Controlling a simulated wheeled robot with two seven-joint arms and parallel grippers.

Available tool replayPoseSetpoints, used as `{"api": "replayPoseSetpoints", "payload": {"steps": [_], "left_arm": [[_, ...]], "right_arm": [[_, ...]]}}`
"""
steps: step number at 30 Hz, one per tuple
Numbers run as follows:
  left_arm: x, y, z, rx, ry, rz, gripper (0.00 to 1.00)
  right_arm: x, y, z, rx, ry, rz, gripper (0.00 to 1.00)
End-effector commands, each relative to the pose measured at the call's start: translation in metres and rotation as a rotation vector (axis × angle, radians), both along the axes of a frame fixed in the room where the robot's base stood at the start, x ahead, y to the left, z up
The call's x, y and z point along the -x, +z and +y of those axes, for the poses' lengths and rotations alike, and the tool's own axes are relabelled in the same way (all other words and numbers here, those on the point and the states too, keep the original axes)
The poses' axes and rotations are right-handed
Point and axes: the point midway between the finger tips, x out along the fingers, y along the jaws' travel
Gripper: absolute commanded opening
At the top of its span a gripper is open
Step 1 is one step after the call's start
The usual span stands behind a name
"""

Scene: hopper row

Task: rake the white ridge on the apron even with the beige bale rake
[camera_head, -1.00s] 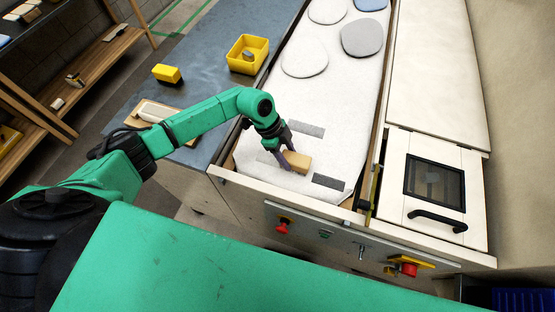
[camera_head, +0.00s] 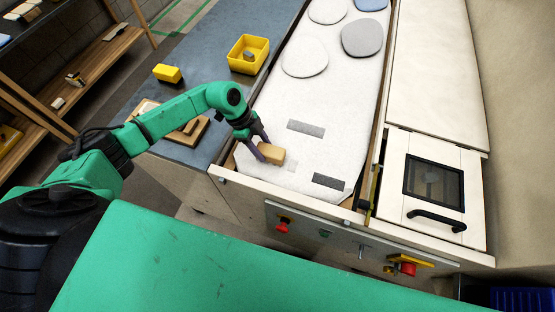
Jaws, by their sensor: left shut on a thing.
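My left gripper (camera_head: 259,145) is shut on a beige block-like tool, the bale rake (camera_head: 271,153). It holds the rake low over the near left part of the white apron (camera_head: 275,112); I cannot tell if the rake touches the surface. A faint pale patch (camera_head: 290,165) shows just right of the rake. I cannot make out the white ridge apart from the white surface. Two dark grey strips, one beyond (camera_head: 306,128) and one nearer (camera_head: 328,181), lie on the apron to the right of the rake. My right gripper is out of view.
Flat grey discs (camera_head: 304,57) and a bluish one lie farther up the apron. A yellow bin (camera_head: 248,54) and a yellow block (camera_head: 167,73) stand on the grey table at left. A front panel (camera_head: 340,246) with red knobs and a handled hatch (camera_head: 427,187) border the apron.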

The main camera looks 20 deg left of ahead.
Motion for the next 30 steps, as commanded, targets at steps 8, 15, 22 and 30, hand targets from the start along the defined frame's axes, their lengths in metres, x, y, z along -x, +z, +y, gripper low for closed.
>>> {"api": "replayPoseSetpoints", "payload": {"steps": [8, 15, 22, 30], "left_arm": [[0.000, 0.000, 0.003, -0.001, 0.000, 0.001, 0.00], [-0.001, -0.001, 0.026, -0.002, 0.003, 0.001, 0.00], [-0.002, 0.000, 0.040, 0.000, -0.001, 0.001, 0.00], [-0.002, 0.001, 0.039, 0.001, -0.001, 0.001, 0.00]], "right_arm": [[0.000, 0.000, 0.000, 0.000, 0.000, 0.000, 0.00], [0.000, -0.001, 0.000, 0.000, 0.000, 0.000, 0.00], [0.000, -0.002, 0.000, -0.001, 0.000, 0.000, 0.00], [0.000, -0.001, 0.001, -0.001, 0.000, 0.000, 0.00]]}}
